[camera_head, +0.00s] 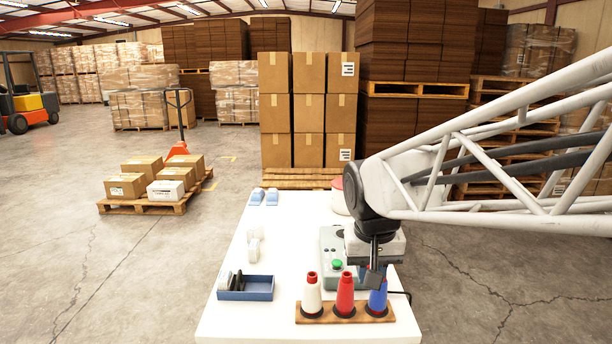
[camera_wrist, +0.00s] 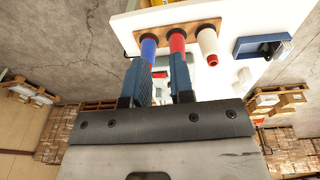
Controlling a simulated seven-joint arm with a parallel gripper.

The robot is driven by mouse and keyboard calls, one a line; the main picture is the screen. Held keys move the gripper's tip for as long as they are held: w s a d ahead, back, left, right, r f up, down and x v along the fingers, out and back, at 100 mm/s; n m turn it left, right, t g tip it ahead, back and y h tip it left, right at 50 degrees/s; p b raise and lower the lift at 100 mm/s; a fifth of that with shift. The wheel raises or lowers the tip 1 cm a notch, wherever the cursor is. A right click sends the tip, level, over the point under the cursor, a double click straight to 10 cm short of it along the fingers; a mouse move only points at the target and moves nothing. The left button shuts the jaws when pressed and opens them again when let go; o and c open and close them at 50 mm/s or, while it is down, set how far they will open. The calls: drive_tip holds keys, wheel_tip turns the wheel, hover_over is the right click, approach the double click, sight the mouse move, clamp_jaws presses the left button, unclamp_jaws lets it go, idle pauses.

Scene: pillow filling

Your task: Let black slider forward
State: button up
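A grey machine (camera_head: 329,241) with a green button (camera_head: 337,265) stands on the white table, partly behind my arm. I cannot make out a black slider on it; it may be hidden by my wrist or too small to tell. My gripper (camera_head: 375,277) hangs over the machine's front right side, close to the blue cone (camera_head: 378,298). In the wrist view, my gripper's two blue-grey fingers (camera_wrist: 160,78) stand apart with a gap between them, and I see nothing clearly held. The machine is mostly covered by the fingers there.
A wooden holder (camera_head: 312,318) bears white (camera_head: 311,292), red (camera_head: 345,293) and blue cones at the table's front. A blue tray (camera_head: 259,290) with dark and white items lies left. A white item (camera_head: 254,250) and light-blue items (camera_head: 257,196) lie farther back.

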drive_tip(key=s+d+f, duration=0.1)
drive_tip(key=s+d, duration=0.2)
drive_tip(key=s, duration=0.5)
drive_tip(key=s+d+f+t, duration=0.1)
drive_tip(key=s+d+f, duration=0.1)
drive_tip(key=s, duration=0.6)
drive_tip(key=shift+s+d+f, duration=0.25)
drive_tip(key=shift+d+f, duration=0.05)
drive_tip(key=shift+d, duration=0.55)
